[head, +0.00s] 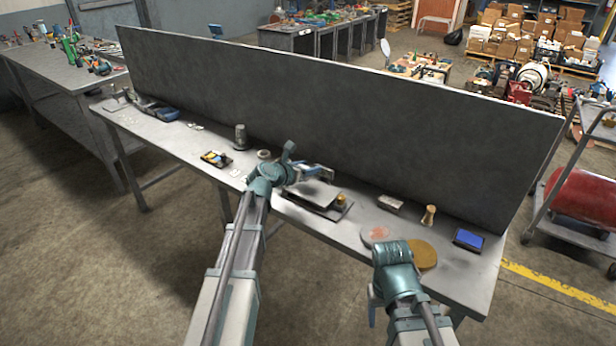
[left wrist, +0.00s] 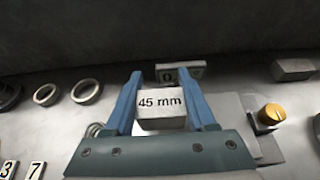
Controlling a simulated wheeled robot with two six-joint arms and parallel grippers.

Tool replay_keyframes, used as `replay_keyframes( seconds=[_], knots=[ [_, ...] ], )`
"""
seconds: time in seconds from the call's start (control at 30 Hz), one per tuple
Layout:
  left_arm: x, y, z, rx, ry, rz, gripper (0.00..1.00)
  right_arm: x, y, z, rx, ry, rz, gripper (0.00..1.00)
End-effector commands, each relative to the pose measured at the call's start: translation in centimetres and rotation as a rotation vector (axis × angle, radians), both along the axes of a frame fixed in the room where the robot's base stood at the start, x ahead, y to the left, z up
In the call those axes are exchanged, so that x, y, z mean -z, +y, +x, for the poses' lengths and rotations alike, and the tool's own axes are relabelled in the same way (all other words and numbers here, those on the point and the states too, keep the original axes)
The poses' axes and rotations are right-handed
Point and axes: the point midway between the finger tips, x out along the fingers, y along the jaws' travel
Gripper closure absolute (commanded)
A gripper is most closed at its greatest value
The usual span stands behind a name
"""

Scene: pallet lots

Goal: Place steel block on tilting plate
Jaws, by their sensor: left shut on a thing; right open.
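A grey steel block marked "45 mm" (left wrist: 161,108) is between the blue fingers of my left gripper (left wrist: 163,98) in the left wrist view. In the head view, my left gripper (head: 318,171) is shut above the left rear part of the tilting plate (head: 313,192), a pale plate over a dark base with a brass knob. The block is hard to make out there. In the left wrist view, the plate is largely hidden by my gripper, and its brass knob (left wrist: 272,112) shows at right. My right gripper (head: 373,305) is open near the bench's front edge, its fingers mostly hidden.
A dark upright panel (head: 330,105) runs along the bench's back. To the right are a grey block (head: 390,203), a wooden peg (head: 429,215), round discs (head: 424,254) and a blue tray (head: 468,238). To the left are a dark cylinder (head: 240,137) and metal rings (left wrist: 86,91).

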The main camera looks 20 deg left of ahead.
Motion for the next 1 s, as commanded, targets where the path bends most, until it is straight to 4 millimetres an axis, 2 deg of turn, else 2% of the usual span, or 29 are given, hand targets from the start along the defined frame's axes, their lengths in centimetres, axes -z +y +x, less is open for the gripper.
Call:
replay_keyframes(
  seconds=[0.03, 0.2, 0.63, 0.67, 0.8, 0.83, 1.0],
  knots=[
    [1.1, 0.0, 0.0, 0.000, -0.001, 0.000, 1.00, 1.1, 0.0, 0.0, 0.000, 0.000, 0.000, 0.38],
    [3.0, 0.0, 0.0, 0.000, -0.001, -0.001, 1.00, 3.0, 0.0, 0.0, 0.000, 0.000, 0.000, 0.38],
    [3.3, 0.0, 0.0, 0.000, -0.001, -0.001, 1.00, 3.3, 0.0, 0.0, 0.000, 0.000, 0.000, 0.38],
    [3.3, 0.0, 0.0, 0.000, 0.000, 0.000, 0.42, 3.3, 0.0, 0.0, 0.000, 0.000, 0.000, 0.38],
    [3.1, 0.0, 0.0, 0.000, 0.000, 0.000, 0.17, 3.1, 0.0, 0.0, 0.000, 0.000, 0.000, 0.38],
    [3.1, 0.0, 0.0, 0.000, 0.000, 0.000, 0.14, 3.1, 0.0, 0.0, 0.000, 0.000, 0.000, 0.38],
    [3.1, 0.0, 0.0, 0.000, 0.000, 0.000, 0.14, 3.1, 0.0, 0.0, 0.000, 0.000, 0.000, 0.38]
  ],
)
